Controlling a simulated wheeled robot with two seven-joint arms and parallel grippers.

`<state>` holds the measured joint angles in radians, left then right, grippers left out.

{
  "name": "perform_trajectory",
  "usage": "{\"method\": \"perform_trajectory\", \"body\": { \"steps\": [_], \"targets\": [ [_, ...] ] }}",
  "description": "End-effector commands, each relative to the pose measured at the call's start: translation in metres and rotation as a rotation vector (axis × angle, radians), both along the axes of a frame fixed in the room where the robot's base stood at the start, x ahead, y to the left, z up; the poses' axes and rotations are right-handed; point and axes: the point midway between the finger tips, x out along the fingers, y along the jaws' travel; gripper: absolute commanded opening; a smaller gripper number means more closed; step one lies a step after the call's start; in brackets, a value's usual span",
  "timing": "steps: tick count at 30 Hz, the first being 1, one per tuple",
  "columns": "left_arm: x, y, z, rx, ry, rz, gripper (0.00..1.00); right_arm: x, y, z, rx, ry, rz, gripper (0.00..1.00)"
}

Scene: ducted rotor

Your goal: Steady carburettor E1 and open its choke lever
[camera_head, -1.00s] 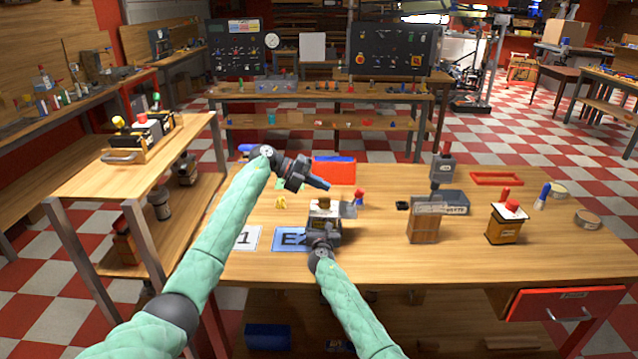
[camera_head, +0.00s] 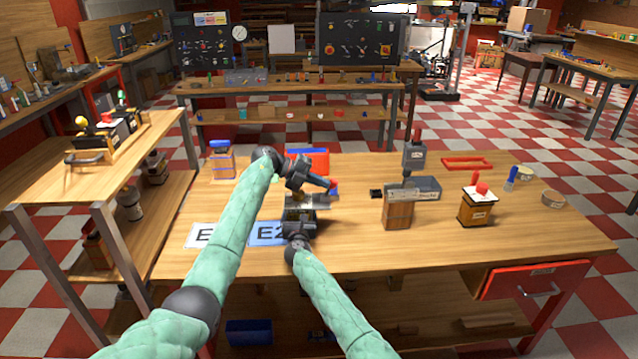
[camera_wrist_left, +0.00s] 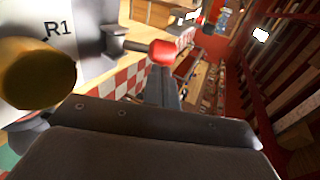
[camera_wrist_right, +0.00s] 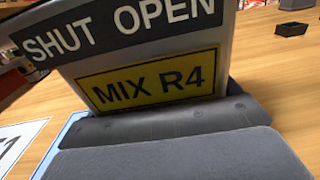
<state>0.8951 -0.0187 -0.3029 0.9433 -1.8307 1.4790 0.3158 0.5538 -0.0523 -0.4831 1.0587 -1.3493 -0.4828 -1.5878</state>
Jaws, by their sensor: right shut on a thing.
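A grey carburettor (camera_head: 302,214) with a brass top stands on the table behind the E2 card. No E1 mark is readable on it. My right gripper (camera_head: 299,232) is shut on its near side. The right wrist view shows its SHUT OPEN plate (camera_wrist_right: 125,28) and yellow MIX R4 label (camera_wrist_right: 150,80) close above the jaws. The left wrist view shows an R1 marking and a dark lever with a red knob (camera_wrist_left: 163,52). My left gripper (camera_head: 331,186) looks shut, its fingers together near the red knob. I cannot tell whether they touch it.
An E1 card (camera_head: 203,235) and E2 card (camera_head: 267,233) lie at the table's left front. A wooden block with a grey device (camera_head: 398,207), a block with a red knob (camera_head: 477,207) and a red frame (camera_head: 466,163) stand right. The table's front right is clear.

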Motion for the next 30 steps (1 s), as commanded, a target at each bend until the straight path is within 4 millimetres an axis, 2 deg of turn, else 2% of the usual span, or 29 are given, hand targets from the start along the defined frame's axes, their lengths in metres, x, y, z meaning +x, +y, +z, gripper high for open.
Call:
{"method": "perform_trajectory", "body": {
  "steps": [20, 30],
  "targets": [
    [0.000, -0.007, 0.002, 0.095, -0.004, -0.001, 0.00, 0.000, 0.000, -0.001, -0.001, 0.001, -0.001, 0.55],
    [0.000, -0.018, 0.003, 0.241, -0.012, -0.001, 0.00, 0.000, 0.000, -0.001, -0.001, 0.001, 0.000, 0.55]
  ]
}}
